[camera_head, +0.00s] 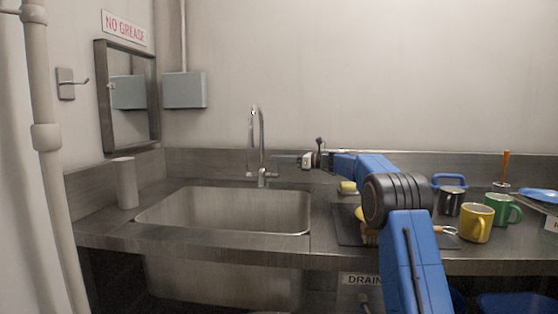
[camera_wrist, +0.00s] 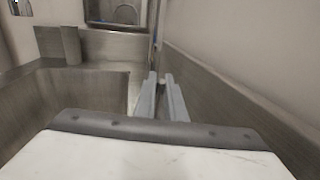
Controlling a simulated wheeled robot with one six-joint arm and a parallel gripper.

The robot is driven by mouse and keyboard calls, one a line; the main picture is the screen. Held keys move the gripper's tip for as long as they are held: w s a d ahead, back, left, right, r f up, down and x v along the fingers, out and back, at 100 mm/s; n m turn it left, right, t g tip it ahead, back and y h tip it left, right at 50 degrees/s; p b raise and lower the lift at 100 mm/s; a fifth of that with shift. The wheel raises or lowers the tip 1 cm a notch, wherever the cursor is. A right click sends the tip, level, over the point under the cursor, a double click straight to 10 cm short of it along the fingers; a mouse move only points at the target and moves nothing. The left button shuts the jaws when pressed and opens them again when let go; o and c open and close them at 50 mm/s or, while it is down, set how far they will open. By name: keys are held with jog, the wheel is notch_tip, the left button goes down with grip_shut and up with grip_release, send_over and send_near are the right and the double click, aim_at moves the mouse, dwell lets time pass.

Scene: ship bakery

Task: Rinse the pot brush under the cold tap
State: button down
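A pot brush lies on the dark draining mat (camera_head: 346,232) right of the sink. The tall metal tap (camera_head: 262,150) stands behind the sink (camera_head: 225,212); no water stream can be made out. My gripper (camera_head: 277,159) is level, pointing left, close to the tap's right side. In the wrist view the two grey fingers (camera_wrist: 161,75) are close together with a narrow gap, and the tap's upright pipe (camera_wrist: 155,35) shows just beyond them. Contact is unclear.
A yellow sponge (camera_head: 348,187) lies behind the mat. A metal mug (camera_head: 450,202), a yellow mug (camera_head: 477,223) and a green mug (camera_head: 502,210) stand right. An orange-handled tool (camera_head: 505,168) stands behind them. A grey cylinder (camera_head: 125,183) stands left of the sink.

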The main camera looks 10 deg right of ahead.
jog(key=shift+s, duration=0.1)
jog(key=shift+s+a+f+n, duration=0.15)
jog(key=shift+s+n, duration=0.3)
jog(key=shift+n, duration=0.4)
jog(key=shift+s+a+n, duration=0.15)
jog(key=shift+s+n, duration=0.25)
jog(key=shift+n, duration=0.45)
jog(key=c, duration=1.8)
grip_release()
jog(key=shift+d, duration=0.1)
jog(key=v, duration=1.7)
jog(key=shift+d+f, duration=0.1)
jog(key=shift+f, duration=0.3)
